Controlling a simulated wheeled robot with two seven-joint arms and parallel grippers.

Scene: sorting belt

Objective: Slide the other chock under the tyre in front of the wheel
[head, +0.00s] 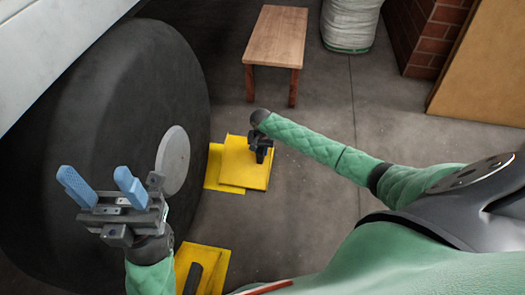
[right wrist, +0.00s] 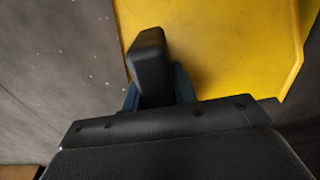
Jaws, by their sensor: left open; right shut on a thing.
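The big dark tyre (head: 100,120) with a grey hub (head: 173,160) fills the left of the head view. A yellow chock (head: 247,172) lies on the floor beside the tyre's far part. My right gripper (head: 261,153) is over it, shut on its black handle; the right wrist view shows the handle (right wrist: 150,60) between blue fingers and the yellow face (right wrist: 220,40). A second yellow chock (head: 212,280) with a black handle (head: 193,278) lies near the tyre's near side, partly cut off by the frame. My left gripper (head: 102,187) is open and empty, in front of the tyre.
A small wooden table (head: 276,35) stands beyond the far chock. A white sack with green (head: 349,25) stands at the back, beside a brick wall (head: 436,40) and a tan board (head: 485,70). A pale vehicle body (head: 50,40) overhangs the tyre. Grey floor is clear between the table and chock.

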